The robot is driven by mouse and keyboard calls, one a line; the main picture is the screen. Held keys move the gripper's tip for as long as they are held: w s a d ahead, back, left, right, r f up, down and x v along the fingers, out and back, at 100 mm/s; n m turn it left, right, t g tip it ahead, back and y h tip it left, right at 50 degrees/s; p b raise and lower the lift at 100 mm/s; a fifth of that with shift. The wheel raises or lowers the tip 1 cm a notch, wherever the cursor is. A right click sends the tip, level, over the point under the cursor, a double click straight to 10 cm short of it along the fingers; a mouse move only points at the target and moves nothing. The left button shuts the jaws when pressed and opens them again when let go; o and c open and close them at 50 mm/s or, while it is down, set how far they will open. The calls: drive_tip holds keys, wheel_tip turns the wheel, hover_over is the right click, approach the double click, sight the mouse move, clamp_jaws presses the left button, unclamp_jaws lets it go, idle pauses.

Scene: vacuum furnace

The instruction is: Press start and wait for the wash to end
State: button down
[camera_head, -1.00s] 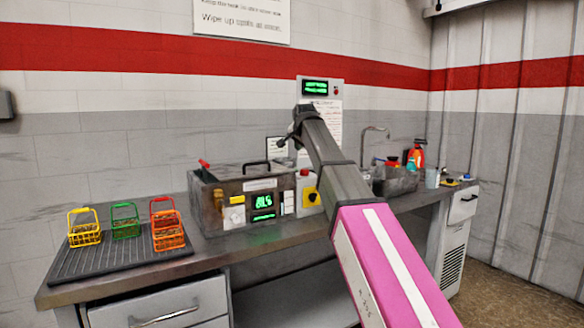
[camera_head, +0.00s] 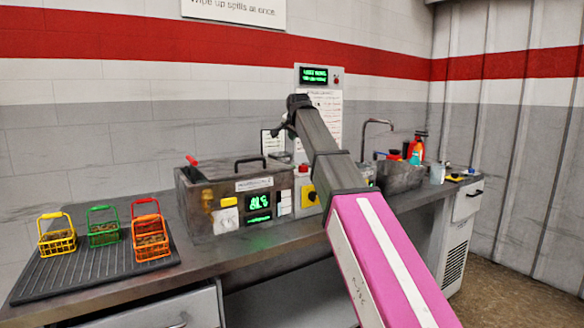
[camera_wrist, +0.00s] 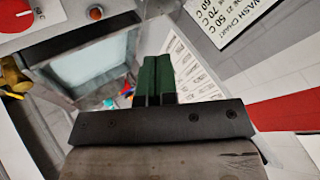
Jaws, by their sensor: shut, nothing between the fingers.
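The washer (camera_head: 235,205) is a grey metal tank on the bench with a black top handle and a red-tipped lever. Its front has a lit green display (camera_head: 259,201) with a smaller green readout below, and pale buttons (camera_head: 284,202) at the right. I cannot tell which control is start. My gripper (camera_wrist: 157,70) shows in the wrist view, its two green fingers shut together and empty. No contact with a button is visible. In the head view my arm reaches over the bench right of the washer, and its fingers are not clear.
Yellow (camera_head: 57,236), green (camera_head: 103,229) and orange (camera_head: 150,234) baskets stand on a black ribbed mat (camera_head: 85,272) at left. A yellow switch box (camera_head: 308,194) stands beside the washer. A sink (camera_head: 402,178) with tap and bottles is at right. A lit wall display (camera_head: 314,75) hangs behind.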

drive_tip(key=shift+f, duration=4.2)
drive_tip(key=shift+f, duration=0.1)
drive_tip(key=shift+f, duration=0.3)
drive_tip(key=shift+f, duration=0.15)
drive_tip(key=shift+s+d+f, duration=0.1)
drive_tip(key=shift+s+f, duration=0.25)
drive_tip(key=shift+f, duration=0.35)
drive_tip(key=shift+r, duration=0.15)
drive_tip(key=shift+w+r, duration=0.15)
drive_tip(key=shift+r, duration=0.3)
drive_tip(key=shift+w+r, duration=0.1)
drive_tip(key=shift+r, duration=0.15)
